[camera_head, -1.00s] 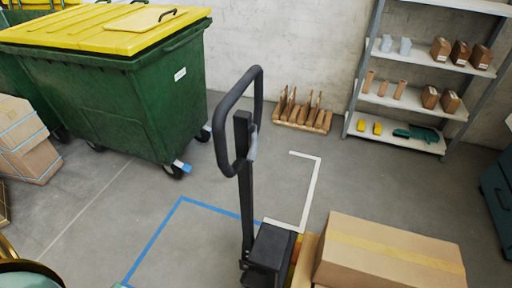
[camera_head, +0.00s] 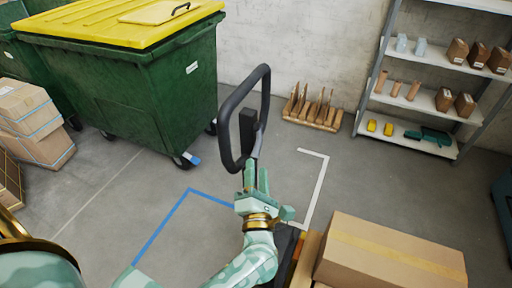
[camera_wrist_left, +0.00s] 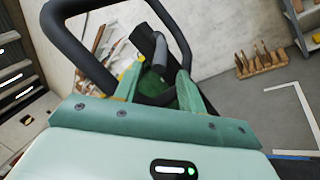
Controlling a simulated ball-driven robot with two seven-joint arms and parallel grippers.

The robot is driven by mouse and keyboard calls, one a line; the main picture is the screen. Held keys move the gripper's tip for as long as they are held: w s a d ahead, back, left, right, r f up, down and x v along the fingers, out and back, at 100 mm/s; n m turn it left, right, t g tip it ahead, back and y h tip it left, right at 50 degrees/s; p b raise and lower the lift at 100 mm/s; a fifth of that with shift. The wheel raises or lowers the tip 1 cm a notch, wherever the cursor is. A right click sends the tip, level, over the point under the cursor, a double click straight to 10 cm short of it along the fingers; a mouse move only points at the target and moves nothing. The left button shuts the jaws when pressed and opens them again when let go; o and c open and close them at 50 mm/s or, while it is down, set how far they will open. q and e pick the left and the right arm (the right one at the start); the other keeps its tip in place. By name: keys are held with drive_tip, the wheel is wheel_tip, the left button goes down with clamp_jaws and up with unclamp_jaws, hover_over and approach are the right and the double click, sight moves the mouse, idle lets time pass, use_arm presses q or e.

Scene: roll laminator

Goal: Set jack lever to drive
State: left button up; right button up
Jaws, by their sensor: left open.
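The pallet jack's black loop handle (camera_head: 228,128) stands upright at the picture's middle, on a dark mast (camera_head: 247,128). The small grey jack lever (camera_head: 258,142) is at the handle's lower right side. It also shows in the left wrist view (camera_wrist_left: 159,50), just beyond my fingers. My left gripper (camera_head: 256,177) is open just below the lever, its fingers pointing up at the handle. In the left wrist view the left gripper (camera_wrist_left: 157,84) has its fingers apart, with the mast top between and beyond them. Contact cannot be told. My right gripper is out of view.
A cardboard box (camera_head: 390,250) sits on the jack's load at lower right. A green bin with a yellow lid (camera_head: 95,30) stands at left, and shelves (camera_head: 430,98) at back right. A wooden rack (camera_head: 312,112) is by the wall. The floor between is clear.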

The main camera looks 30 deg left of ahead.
sight(256, 150)
use_arm(q)
drive_tip(key=x, duration=0.7)
drive_tip(key=shift+w, duration=0.1)
